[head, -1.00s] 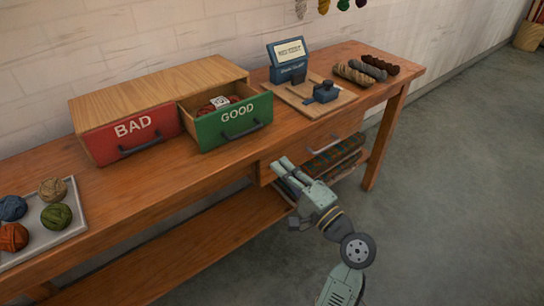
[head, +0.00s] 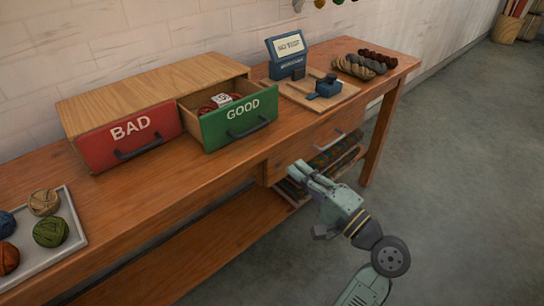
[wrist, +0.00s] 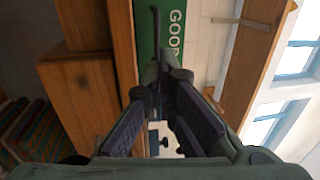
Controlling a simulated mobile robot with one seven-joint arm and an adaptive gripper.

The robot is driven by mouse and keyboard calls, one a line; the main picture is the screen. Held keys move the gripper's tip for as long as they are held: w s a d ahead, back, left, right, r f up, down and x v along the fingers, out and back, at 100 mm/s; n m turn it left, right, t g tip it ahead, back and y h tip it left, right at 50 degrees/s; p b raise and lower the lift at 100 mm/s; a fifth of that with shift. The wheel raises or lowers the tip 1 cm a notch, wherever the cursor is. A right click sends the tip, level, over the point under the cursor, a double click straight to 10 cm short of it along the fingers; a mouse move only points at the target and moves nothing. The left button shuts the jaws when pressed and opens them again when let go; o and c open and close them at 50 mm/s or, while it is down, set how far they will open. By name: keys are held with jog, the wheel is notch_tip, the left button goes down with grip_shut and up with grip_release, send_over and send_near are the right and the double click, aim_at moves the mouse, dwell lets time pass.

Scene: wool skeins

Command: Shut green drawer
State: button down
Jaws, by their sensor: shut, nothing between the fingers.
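The green drawer (head: 240,121) marked GOOD is pulled out of the wooden cabinet on the bench, with a dark bar handle (head: 249,129) on its front. A red skein with a white tag (head: 222,100) lies inside it. My gripper (head: 300,168) is shut and empty, in front of the bench edge, below and to the right of the green drawer and apart from it. In the wrist view the fingertips (wrist: 158,62) meet, with the green front (wrist: 168,30) and its handle beyond them.
The red drawer (head: 130,139) marked BAD is shut beside it. The wooden bench (head: 130,205) has a tray (head: 70,240) of yarn balls at left. A blue device (head: 287,55), a board and skeins (head: 365,63) stand at right. Open floor lies in front.

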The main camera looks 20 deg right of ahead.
aim_at(251, 131)
jog(key=p+x, duration=0.3)
jog(key=x, duration=0.9)
jog(key=shift+w+a+r, duration=0.1)
jog(key=shift+w+r, duration=0.05)
jog(key=shift+w, duration=0.25)
jog(key=x, duration=0.4)
jog(key=shift+w+f, duration=0.1)
jog(key=shift+f, duration=0.25)
